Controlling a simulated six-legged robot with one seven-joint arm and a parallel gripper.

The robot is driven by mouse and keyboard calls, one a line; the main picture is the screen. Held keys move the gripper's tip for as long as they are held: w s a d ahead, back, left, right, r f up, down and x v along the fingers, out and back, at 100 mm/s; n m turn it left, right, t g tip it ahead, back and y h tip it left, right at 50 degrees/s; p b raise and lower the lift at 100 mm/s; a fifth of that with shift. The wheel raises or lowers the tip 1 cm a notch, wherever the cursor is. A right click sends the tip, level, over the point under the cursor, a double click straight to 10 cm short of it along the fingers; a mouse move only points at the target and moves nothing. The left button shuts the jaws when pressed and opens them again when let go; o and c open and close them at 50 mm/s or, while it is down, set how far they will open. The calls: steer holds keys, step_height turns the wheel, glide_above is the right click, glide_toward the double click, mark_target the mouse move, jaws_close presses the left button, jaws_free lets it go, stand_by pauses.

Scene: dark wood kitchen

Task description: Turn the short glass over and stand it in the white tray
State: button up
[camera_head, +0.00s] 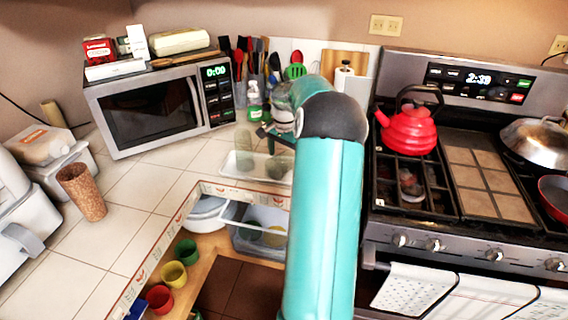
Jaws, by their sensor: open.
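The white tray (258,179) is shallow and pale and stands on the tiled counter near its front edge, left of the stove. Two small greyish round shapes show in the tray, one at its left part (245,161) and one at its right part (277,169). I cannot tell whether either is the short glass, or which way up they are. My gripper (272,139) is open, just above the back of the tray. My own arm hides part of it and of the counter to its right.
A microwave (150,112) and utensil holders stand behind. A cork-coloured tumbler (82,191) stands at left. A red kettle (409,130) sits on the stove at right. Coloured cups and a clear bin (243,238) are below the counter. Bare tiles lie left of the tray.

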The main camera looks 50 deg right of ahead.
steer(key=shift+w+a+f, duration=0.1)
steer(key=shift+f, duration=0.4)
steer(key=shift+r, duration=0.1)
steer(key=c, duration=1.3)
